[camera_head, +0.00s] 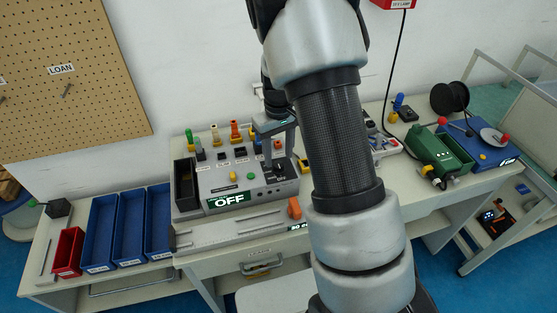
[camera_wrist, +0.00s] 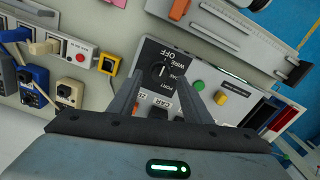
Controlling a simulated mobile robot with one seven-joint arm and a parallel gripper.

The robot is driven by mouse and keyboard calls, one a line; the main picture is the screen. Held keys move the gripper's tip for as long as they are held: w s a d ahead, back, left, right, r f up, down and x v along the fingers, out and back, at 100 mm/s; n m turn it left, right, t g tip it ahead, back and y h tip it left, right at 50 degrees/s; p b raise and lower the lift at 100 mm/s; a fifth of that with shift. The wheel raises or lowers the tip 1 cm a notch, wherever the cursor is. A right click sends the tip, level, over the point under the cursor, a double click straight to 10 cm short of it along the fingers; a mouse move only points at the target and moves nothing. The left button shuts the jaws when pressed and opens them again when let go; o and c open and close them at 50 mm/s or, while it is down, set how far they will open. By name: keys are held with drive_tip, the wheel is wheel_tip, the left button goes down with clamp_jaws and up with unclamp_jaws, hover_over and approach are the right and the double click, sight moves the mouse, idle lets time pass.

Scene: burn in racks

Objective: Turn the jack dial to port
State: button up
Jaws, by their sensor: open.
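My gripper (camera_wrist: 166,80) is open, with one finger on each side of the dial in the picture. I cannot tell whether the fingers touch it. In the head view my gripper (camera_head: 279,156) is over the right part of the console.
Yellow and green buttons (camera_wrist: 198,85) sit beside the dial. A grey rail with an orange block (camera_head: 294,208) lies in front of the console. Blue bins (camera_head: 130,228) and a red bin (camera_head: 68,250) are at left. A green device (camera_head: 440,150) stands at right.

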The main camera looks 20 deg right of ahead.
sight(278, 165)
drive_tip(key=shift+f, duration=1.5)
drive_tip(key=shift+c, duration=0.4)
drive_tip(key=c, duration=1)
drive_tip(key=shift+o, duration=0.2)
